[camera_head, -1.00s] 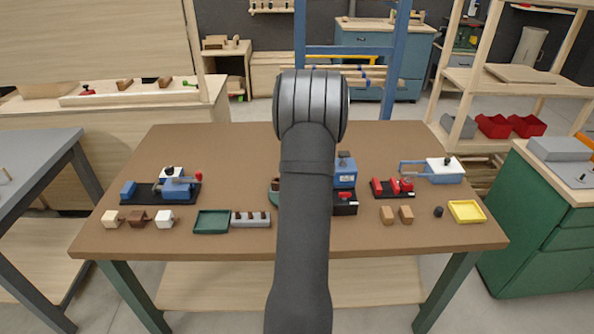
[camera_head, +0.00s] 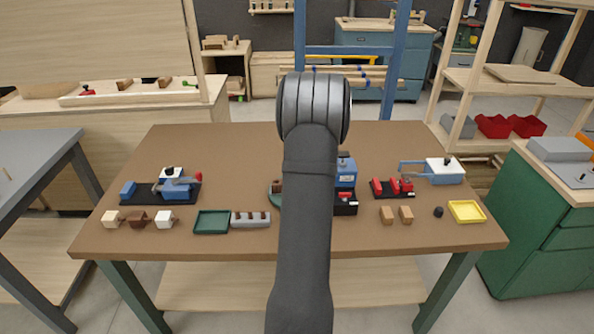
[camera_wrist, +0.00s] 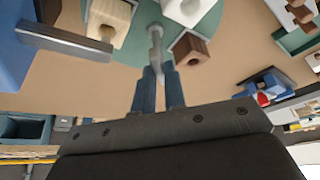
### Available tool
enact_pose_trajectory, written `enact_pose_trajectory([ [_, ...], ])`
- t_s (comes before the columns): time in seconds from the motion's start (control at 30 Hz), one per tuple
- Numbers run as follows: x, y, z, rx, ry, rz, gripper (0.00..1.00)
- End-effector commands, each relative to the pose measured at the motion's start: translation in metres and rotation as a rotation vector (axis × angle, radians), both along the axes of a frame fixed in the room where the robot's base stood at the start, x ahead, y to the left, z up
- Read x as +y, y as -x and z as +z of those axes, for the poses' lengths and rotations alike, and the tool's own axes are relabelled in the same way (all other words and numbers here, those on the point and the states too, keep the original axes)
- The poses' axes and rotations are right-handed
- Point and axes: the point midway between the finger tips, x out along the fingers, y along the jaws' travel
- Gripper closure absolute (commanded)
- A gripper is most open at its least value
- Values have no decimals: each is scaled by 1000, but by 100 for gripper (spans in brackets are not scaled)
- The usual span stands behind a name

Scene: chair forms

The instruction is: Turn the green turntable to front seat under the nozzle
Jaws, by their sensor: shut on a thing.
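The green turntable (camera_wrist: 142,38) fills the top middle of the wrist view. A cream block (camera_wrist: 108,18), a white block (camera_wrist: 187,8) and a wooden block (camera_wrist: 190,48), each with a hole, sit on it. In the head view only the turntable's left edge (camera_head: 274,198) shows beside my arm. My gripper (camera_wrist: 157,75) is shut on a pale grey handle (camera_wrist: 155,42) standing at the turntable. A blue machine (camera_wrist: 15,50) with a grey bar stands at the left of the wrist view; it shows in the head view (camera_head: 346,172) too. I cannot make out the nozzle.
A dark green tray (camera_head: 211,222) and a grey rack (camera_head: 251,219) lie left of my arm. A blue fixture (camera_head: 175,188) stands farther left. Red parts (camera_head: 392,188), wooden blocks (camera_head: 388,215) and a yellow tray (camera_head: 467,211) lie to the right.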

Motion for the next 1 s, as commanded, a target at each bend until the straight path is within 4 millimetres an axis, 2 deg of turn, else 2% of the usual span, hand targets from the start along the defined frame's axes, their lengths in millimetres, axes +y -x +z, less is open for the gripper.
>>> enact_pose_trajectory([
  [0.2, 0, 0, -1, 1, 1, 0, 100],
  [0.23, 0, 0, -1, 1, 1, 0, 85],
  [0.33, 0, 0, 0, 1, 1, 0, 67],
  [0.6, 0, 0, 0, -1, 1, 0, 67],
  [0.73, -2, 2, 8, -2, 1, -1, 67],
  [0.87, -8, 7, 29, -4, 1, -2, 67],
  [1.0, -18, 17, 60, -5, 1, -2, 67],
])
